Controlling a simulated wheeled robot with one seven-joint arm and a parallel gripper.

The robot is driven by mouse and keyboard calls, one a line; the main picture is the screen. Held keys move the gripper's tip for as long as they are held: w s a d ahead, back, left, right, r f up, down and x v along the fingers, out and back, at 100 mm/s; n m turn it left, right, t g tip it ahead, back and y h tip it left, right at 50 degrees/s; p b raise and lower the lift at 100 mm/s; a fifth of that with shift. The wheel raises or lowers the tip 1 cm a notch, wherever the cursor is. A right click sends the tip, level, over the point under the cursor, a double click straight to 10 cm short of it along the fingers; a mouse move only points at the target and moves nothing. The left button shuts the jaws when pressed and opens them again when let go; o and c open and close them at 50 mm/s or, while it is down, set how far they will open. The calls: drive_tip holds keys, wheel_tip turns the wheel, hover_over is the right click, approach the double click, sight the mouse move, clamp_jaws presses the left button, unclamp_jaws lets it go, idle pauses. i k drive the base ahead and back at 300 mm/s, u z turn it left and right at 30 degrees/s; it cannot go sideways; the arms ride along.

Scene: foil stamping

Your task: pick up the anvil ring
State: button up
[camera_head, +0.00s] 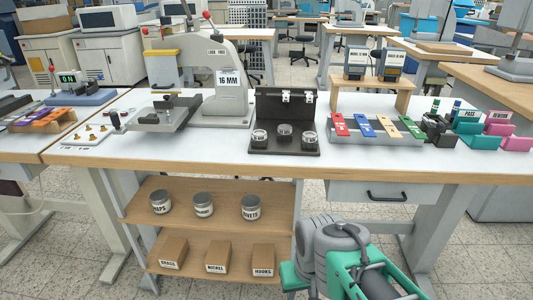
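I cannot single out the anvil ring with certainty at this size. A white tray (87,135) at the left of the workbench holds several small brass-coloured pieces. A black stand (284,149) in the middle holds several small round jar-like pieces with pale tops. A grey press (217,105) with a "16 MM" sign stands behind and left of it, with a grey plate fixture (160,115) at its front. My grey and green arm shows at the bottom right, in front of the bench. My gripper's fingers are not visible.
A rack with coloured tags (375,130) stands right of the black stand. Teal (470,128) and pink (499,129) bins sit at the right end. Below the bench, a wooden shelf (228,205) holds labelled tins, with boxes on the one under it. The bench's front strip is mostly clear.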

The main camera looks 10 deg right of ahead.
sight(260, 134)
drive_tip(key=u, duration=0.65)
drive_tip(key=i, duration=0.75)
drive_tip(key=u, duration=0.8)
